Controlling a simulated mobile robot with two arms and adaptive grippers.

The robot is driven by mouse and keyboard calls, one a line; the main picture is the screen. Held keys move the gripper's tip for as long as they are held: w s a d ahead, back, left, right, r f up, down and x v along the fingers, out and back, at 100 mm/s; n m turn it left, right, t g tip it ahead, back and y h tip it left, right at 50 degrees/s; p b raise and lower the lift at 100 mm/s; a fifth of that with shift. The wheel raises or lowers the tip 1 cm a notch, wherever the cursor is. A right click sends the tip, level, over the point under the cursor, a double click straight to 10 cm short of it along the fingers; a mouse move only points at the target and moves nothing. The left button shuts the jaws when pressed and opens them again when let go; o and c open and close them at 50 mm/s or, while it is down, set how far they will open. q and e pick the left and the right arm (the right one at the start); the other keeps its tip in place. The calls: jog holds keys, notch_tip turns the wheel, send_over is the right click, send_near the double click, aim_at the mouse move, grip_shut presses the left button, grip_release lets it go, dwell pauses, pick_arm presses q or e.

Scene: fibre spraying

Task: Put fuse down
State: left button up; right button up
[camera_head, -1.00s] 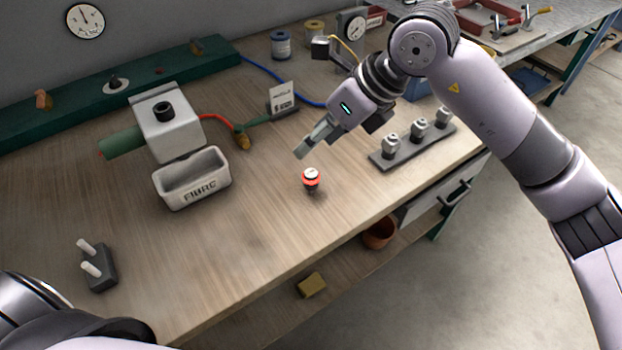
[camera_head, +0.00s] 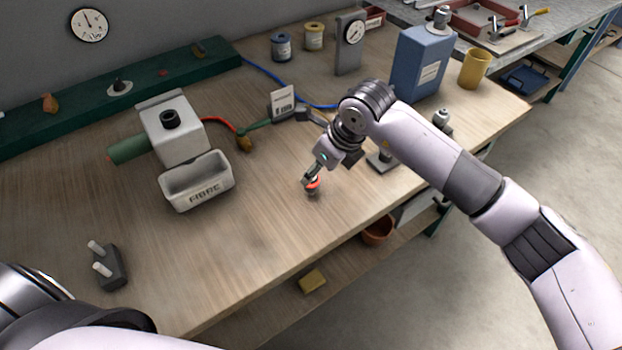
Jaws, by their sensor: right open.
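A small round piece with a red-orange band (camera_head: 313,190) stands on the wooden bench near its front edge; I cannot tell for certain whether it is the fuse. My right gripper (camera_head: 309,181) is open and points down at this piece. Its fingers overlap the top of the piece in the picture, and I cannot tell whether they touch it. The fingers partly hide its top. A dark block with two white pegs (camera_head: 106,265) stands at the front left of the bench. My left arm shows at the bottom left, but its gripper is out of view.
A white bin (camera_head: 196,186) stands in front of a white box machine (camera_head: 174,133). A grey rack (camera_head: 383,163) with silver pieces is partly hidden behind my right arm. A blue canister (camera_head: 420,65) and a yellow cup (camera_head: 474,69) stand at the back right. The bench's front middle is clear.

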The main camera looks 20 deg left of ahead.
aim_at(311, 185)
jog(key=x, duration=0.1)
jog(key=p+x, duration=0.1)
jog(key=x, duration=0.1)
jog(key=shift+s+a+f+p, duration=0.25)
jog(key=shift+p, duration=0.15)
jog(key=shift+w+a+f, duration=0.15)
jog(key=shift+a+f, duration=0.05)
jog(key=shift+f, duration=0.4)
jog(key=shift+c, duration=0.5)
grip_shut()
jog(key=shift+r, duration=0.1)
